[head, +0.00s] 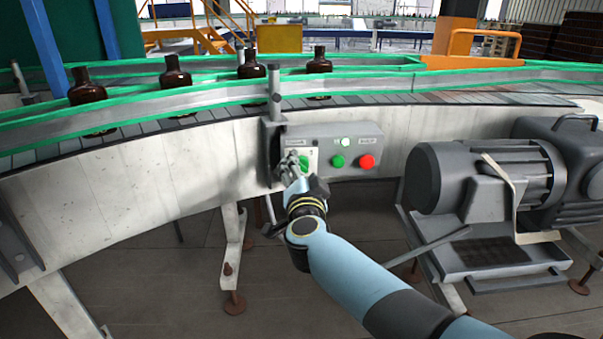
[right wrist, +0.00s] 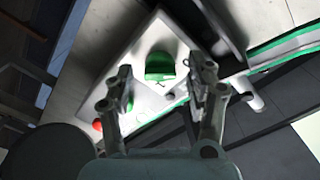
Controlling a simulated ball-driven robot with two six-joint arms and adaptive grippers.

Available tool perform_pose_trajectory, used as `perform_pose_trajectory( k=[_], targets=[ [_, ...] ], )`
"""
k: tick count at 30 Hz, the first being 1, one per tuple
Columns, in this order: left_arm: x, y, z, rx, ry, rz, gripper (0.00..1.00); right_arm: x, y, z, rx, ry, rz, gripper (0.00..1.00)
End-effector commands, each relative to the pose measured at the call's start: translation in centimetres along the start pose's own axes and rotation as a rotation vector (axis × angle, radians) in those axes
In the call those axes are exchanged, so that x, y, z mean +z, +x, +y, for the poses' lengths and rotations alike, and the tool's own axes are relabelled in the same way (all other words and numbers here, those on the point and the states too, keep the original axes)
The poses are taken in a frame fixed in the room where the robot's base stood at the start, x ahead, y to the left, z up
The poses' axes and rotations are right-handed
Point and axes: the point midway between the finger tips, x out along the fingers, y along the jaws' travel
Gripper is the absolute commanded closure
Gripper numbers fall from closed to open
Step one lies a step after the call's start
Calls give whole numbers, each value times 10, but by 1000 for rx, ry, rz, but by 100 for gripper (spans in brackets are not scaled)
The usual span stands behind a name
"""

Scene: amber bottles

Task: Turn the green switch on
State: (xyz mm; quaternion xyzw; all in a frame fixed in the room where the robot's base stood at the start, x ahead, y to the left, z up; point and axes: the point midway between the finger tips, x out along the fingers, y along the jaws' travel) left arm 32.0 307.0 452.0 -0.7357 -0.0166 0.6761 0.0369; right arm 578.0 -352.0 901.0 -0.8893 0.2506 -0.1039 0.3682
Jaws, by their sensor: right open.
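The green switch (head: 304,162) sits on a pale plate at the left end of the grey control box, on the side of the conveyor. In the right wrist view the green switch (right wrist: 163,67) shows as a rounded green knob on the plate. My right gripper (head: 295,165) is in front of the switch and partly covers it in the head view. In the right wrist view its two fingers (right wrist: 161,82) are open, one on each side of the switch, with visible gaps. I cannot tell the switch's exact setting. My left gripper is not in view.
The control box (head: 319,134) also carries a green button (head: 337,161), a red button (head: 367,162) and a lit lamp (head: 345,142). A post (head: 274,105) stands beside its left end. A grey motor (head: 480,175) is at right. Several amber bottles (head: 175,77) stand on the conveyor.

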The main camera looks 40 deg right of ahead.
Motion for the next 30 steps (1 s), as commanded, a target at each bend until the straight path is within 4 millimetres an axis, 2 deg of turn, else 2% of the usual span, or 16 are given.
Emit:
perform_pose_trajectory(
  k=[8, 9, 21, 30],
  targets=[
    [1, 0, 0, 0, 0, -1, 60, 0, 2, 0, 1, 0, -1, 44],
    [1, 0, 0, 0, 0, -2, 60, 0, 2, 0, 1, 0, -1, 47],
    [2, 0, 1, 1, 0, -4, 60, 0, 2, 0, 1, 0, -1, 99],
    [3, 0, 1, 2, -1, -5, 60, 0, 2, 0, 1, 35, -1, 99]
  ],
)
